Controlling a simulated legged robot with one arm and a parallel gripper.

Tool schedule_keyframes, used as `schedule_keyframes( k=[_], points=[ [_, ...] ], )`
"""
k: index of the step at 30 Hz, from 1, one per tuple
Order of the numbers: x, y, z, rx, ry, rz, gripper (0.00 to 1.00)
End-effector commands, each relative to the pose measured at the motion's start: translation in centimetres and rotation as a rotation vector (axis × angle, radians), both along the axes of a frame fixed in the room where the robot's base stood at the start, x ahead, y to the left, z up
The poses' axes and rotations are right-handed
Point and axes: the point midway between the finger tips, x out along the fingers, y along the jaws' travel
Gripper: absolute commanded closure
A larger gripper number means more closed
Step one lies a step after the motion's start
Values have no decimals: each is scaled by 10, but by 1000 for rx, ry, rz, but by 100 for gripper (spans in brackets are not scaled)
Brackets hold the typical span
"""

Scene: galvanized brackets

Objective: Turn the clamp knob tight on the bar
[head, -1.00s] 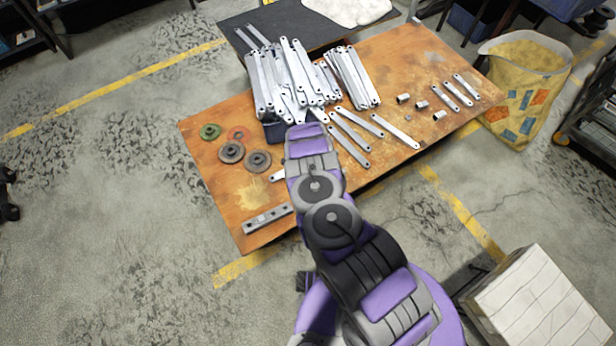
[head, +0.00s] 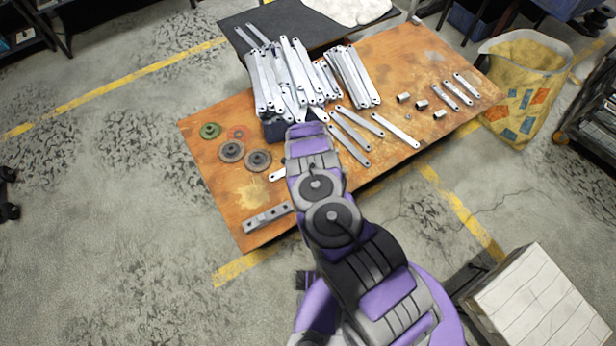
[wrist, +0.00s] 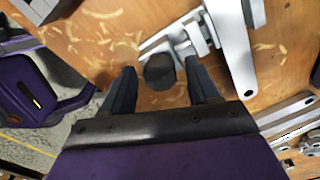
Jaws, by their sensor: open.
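In the wrist view a dark round knob (wrist: 158,73) sits on the end of a grey metal clamp (wrist: 180,38). A flat light-grey bar (wrist: 231,45) with a hole near its end lies beside the clamp's other end. My gripper (wrist: 160,72) is open, its two dark fingers on either side of the knob. There is a gap at the left finger; the right finger is closer, and I cannot tell whether it touches. In the head view my arm hides the fingers and the knob. Only a small light metal end (head: 277,174) shows beside the arm.
The worn orange-brown table (head: 215,180) holds a heap of galvanized brackets (head: 285,75), several loose strips (head: 395,130) and dark discs (head: 231,151). A grey holed block (head: 267,217) lies near the front edge. The table's left part has bare room.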

Motion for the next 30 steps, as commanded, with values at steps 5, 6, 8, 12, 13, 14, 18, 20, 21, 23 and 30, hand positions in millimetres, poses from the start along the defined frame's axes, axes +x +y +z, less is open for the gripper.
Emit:
schedule_keyframes(
  k=[5,6,8,12,13,14,18,20,21,23,30],
  points=[
    [1,-1,1,0,-1,165,40],
    [1,-1,1,1,-1,211,40],
    [1,-1,1,0,-1,281,40],
    [0,-2,1,1,1,448,40],
    [0,-1,0,1,2,485,40],
    [0,-1,0,1,2,522,40],
    [-1,-1,0,1,3,692,40],
    [-1,-2,0,1,3,764,40],
    [-1,-1,0,2,3,813,40],
    [-1,-2,0,1,3,887,40],
    [0,-1,0,1,3,1185,40]
  ],
)
